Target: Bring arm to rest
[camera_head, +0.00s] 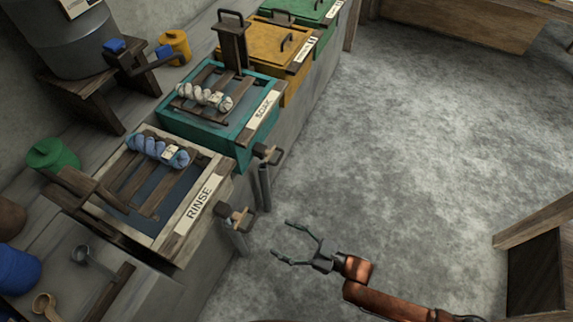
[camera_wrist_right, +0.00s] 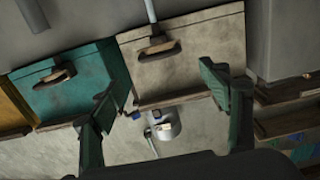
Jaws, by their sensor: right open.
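My right gripper (camera_head: 284,243) is open and empty over the grey floor, to the right of the vat bench in the head view. Its two fingers also show spread apart in the right wrist view (camera_wrist_right: 165,110), with nothing between them. The RINSE vat (camera_head: 193,215) stands nearest it on the left, apart from the fingers, and its pale front shows in the wrist view (camera_wrist_right: 190,65). A blue skein (camera_head: 150,146) lies on the slats of this vat. My left gripper is not in the head view.
The teal SOAK vat (camera_head: 240,135) holds a pale skein (camera_head: 195,92) on its slats. Yellow (camera_head: 268,48) and green (camera_head: 296,10) lidded vats stand behind. Vat handles (camera_head: 237,215) stick out toward the gripper. Open floor (camera_head: 420,130) lies right; a wooden box (camera_head: 540,255) stands lower right.

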